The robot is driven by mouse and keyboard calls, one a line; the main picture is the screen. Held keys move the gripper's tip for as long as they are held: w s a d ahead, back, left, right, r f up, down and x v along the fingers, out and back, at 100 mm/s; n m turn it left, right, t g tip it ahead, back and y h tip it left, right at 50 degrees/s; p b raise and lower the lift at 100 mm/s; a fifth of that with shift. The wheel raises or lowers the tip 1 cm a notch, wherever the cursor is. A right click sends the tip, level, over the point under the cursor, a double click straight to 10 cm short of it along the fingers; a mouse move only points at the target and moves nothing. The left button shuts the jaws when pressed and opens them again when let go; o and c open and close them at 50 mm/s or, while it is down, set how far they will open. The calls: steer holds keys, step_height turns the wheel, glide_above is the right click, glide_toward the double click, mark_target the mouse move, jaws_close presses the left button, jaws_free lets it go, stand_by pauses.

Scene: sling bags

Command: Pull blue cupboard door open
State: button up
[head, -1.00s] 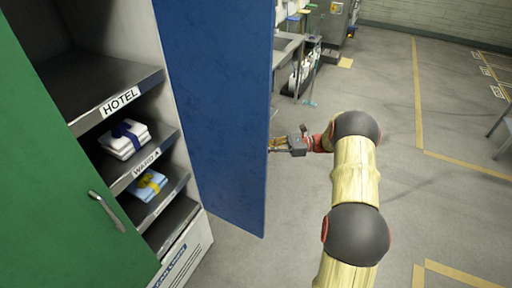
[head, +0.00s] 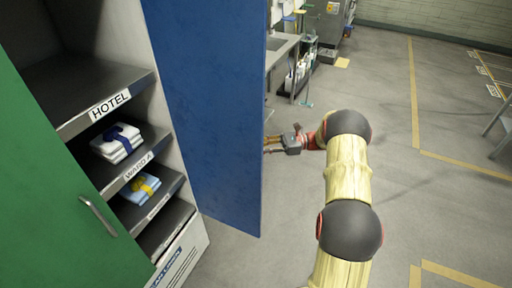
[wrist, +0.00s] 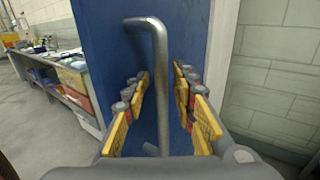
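The blue cupboard door (head: 212,110) stands swung out from the cupboard, with the shelves open to view on its left. In the head view my gripper (head: 270,145) is at the door's far right edge, and the door hides its fingertips and the handle. In the wrist view the grey bar handle (wrist: 158,75) of the blue door (wrist: 192,30) runs between the yellow finger pads of my gripper (wrist: 160,78). The fingers are apart, one on each side of the bar, with gaps showing.
The green door (head: 50,200) with its own handle (head: 98,215) is at the left. Folded linen (head: 118,143) lies on the cupboard shelves. A sink bench (head: 283,48) stands behind the blue door. The floor (head: 440,200) at right is largely clear.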

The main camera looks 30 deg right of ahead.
steer(key=v, duration=1.2)
stand_by(0.6)
